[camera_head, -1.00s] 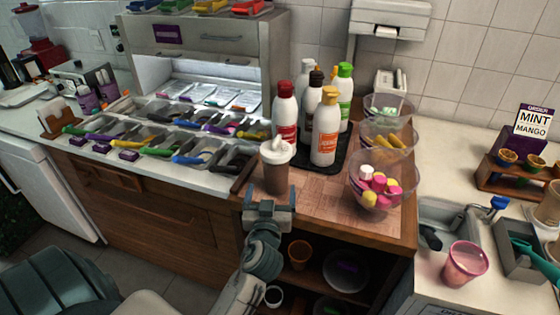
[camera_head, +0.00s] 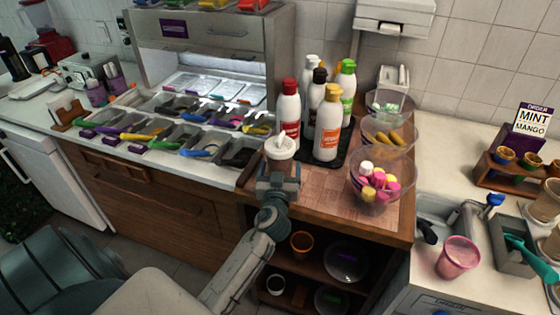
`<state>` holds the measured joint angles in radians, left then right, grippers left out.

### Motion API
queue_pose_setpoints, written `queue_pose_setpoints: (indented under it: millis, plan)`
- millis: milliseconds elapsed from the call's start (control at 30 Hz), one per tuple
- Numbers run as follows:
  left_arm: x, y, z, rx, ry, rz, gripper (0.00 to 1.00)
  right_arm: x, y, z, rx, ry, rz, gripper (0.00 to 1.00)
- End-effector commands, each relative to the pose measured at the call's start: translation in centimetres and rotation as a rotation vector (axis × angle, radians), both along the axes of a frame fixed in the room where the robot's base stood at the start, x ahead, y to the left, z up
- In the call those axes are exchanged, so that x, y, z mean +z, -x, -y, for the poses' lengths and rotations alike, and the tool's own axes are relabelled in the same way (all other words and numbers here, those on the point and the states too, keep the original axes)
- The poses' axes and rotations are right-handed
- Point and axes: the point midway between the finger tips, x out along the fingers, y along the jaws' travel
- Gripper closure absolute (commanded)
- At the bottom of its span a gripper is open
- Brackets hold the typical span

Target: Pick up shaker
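The shaker (camera_head: 281,150), a brown cup with a white lid, stands upright at the left front of the wooden counter. Its lid shows above my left gripper (camera_head: 279,172), and most of its brown body is hidden behind the gripper. My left arm reaches up from the bottom left, and the gripper is right at the shaker's body. The fingertips are hidden, so I cannot tell whether they are apart or closed on it. My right gripper is not in view.
Several squeeze bottles (camera_head: 327,125) stand on a black tray (camera_head: 341,157) just behind the shaker. A clear bowl of pink and yellow pieces (camera_head: 380,188) is to the right. Topping bins (camera_head: 205,140) lie to the left. The wooden counter (camera_head: 326,198) between shaker and bowl is clear.

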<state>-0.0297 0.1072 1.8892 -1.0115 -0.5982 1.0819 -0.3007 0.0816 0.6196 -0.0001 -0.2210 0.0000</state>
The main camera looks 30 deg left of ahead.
Motion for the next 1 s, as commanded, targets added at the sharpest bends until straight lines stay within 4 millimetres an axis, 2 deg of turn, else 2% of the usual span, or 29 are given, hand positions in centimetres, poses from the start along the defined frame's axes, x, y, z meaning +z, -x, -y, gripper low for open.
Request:
queue_pose_setpoints:
  millis: [33, 233, 567, 867, 1000]
  plan:
    - [0.0, 0.0, 0.0, 0.0, 0.0, 0.0, 0.3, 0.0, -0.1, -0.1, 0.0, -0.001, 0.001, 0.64]
    - [0.0, 0.0, 0.0, 0.0, 0.0, 0.0, 0.69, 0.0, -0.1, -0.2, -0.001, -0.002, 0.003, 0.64]
    - [0.5, 0.0, 0.0, 0.0, -0.001, 0.002, 0.7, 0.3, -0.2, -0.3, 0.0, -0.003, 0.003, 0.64]
    - [3.9, 0.0, 0.0, -0.001, -0.001, 0.004, 0.7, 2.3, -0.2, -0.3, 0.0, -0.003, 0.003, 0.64]
    - [3.6, 2.2, 1.1, -0.001, 0.003, 0.001, 0.7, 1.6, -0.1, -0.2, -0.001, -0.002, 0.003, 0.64]
